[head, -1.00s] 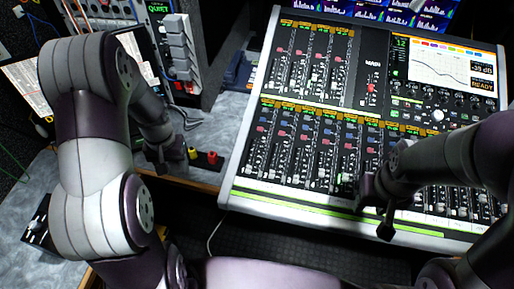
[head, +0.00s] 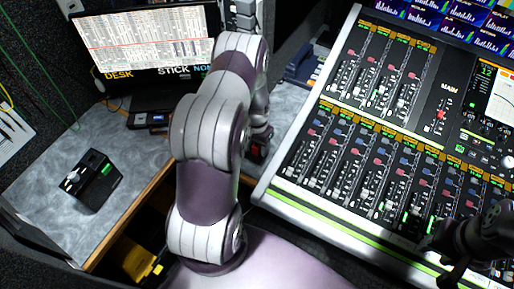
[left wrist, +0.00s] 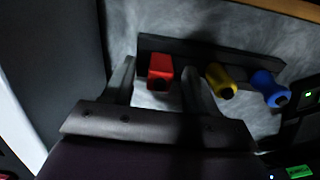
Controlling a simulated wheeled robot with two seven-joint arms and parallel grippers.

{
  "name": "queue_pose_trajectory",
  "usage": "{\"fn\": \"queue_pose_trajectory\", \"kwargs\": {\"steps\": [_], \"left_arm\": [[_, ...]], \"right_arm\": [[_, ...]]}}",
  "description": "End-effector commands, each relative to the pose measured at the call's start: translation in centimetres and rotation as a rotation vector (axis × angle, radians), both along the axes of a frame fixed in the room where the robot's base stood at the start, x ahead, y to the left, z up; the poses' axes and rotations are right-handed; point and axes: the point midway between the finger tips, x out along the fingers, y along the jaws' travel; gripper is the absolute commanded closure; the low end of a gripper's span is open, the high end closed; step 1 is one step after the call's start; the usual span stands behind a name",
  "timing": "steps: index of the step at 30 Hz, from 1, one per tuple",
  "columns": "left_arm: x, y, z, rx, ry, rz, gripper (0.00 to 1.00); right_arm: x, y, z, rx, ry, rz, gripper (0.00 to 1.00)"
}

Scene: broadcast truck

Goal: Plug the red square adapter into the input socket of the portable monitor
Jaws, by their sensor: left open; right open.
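The red square adapter (left wrist: 160,70) stands at the left end of a dark rack (left wrist: 190,45) in the left wrist view. My left gripper (left wrist: 158,85) is open, with one finger on each side of the red adapter; I cannot tell whether they touch it. In the head view my left gripper (head: 258,138) is mostly hidden by my arm, and a bit of red (head: 257,150) shows below it. A lit screen (head: 145,42) with a dark base stands at the back left, possibly the portable monitor; no input socket can be made out. My right gripper (head: 455,272) is open over the mixing console.
A yellow adapter (left wrist: 221,80) and a blue adapter (left wrist: 268,88) stand right of the red one. A black box (head: 92,180) with a green light sits on the grey desk (head: 50,205). The mixing console (head: 330,215) fills the right side. Bare desk lies around the box.

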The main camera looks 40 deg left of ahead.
Motion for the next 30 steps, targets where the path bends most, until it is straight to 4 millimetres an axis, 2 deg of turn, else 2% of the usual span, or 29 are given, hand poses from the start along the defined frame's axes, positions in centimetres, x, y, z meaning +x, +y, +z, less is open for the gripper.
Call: {"fn": "queue_pose_trajectory", "kwargs": {"steps": [3,8,9,13,14,23,26,30], "left_arm": [[0.0,0.0,-0.9,0.0,0.0,0.0,0.43],[0.0,0.0,-1.0,0.0,-0.001,-0.001,0.43],[0.0,0.0,-0.9,0.0,-0.001,-0.001,0.49],[0.0,0.0,-0.9,0.0,-0.001,-0.001,0.91],[0.0,0.0,-0.9,0.0,-0.001,-0.001,0.98],[0.1,0.0,-0.4,0.001,-0.003,-0.001,0.98],[0.2,0.0,1.5,0.002,-0.006,-0.001,0.98],[0.1,0.0,5.1,0.002,-0.005,-0.001,0.98]], "right_arm": [[0.0,0.0,0.0,0.0,0.001,0.0,0.57],[0.0,0.0,0.0,0.0,0.001,0.0,0.57],[0.0,0.0,0.0,0.0,0.001,0.0,0.57],[0.0,0.0,0.0,0.0,0.001,0.0,0.57],[0.0,0.0,0.0,0.0,0.001,0.0,0.57],[0.0,0.0,0.0,0.0,0.001,0.0,0.57],[0.0,0.0,-0.1,0.0,0.001,0.0,0.57],[0.0,0.0,-0.2,0.0,0.001,0.0,0.57]]}}
